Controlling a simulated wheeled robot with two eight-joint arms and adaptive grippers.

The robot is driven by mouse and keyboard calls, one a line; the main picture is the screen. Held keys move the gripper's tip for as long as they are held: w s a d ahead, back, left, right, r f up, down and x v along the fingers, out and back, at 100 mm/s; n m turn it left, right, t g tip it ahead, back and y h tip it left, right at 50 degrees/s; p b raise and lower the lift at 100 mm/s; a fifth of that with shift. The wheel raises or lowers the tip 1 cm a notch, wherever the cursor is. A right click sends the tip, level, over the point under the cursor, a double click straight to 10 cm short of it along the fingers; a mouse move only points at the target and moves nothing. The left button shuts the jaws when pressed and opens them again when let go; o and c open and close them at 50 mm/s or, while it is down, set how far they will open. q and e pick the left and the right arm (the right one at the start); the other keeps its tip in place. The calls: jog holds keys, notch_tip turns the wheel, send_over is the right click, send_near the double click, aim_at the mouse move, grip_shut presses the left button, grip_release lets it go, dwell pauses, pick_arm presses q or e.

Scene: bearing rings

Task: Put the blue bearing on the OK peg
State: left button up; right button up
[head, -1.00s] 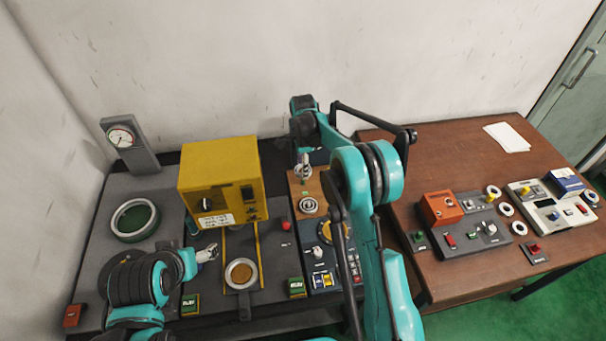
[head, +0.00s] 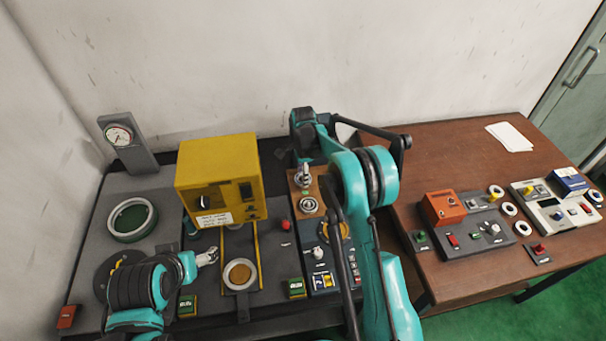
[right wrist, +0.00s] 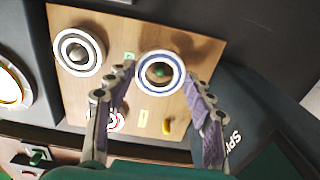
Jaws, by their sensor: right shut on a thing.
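The blue bearing (right wrist: 138,66), a white ring with a blue band, lies between the two fingers of my right gripper (right wrist: 158,76) in the right wrist view. My right gripper is shut on it, over the wooden peg board (right wrist: 75,105). A dark round centre shows in the ring's hole; I cannot tell whether the ring is around a peg. The board also shows in the head view (head: 294,200), below my right gripper (head: 305,170). My left gripper (head: 208,256) is beside the yellow machine's front; its opening is too small to tell.
Another ring (right wrist: 62,52) sits on the board beside the blue bearing, and a red-marked ring (right wrist: 117,122) is partly behind a finger. The yellow machine (head: 215,170) stands left of the board. The brown table (head: 440,150) at right holds control boxes and loose rings.

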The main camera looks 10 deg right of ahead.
jog(key=o, duration=1.2)
jog(key=shift+c, duration=0.2)
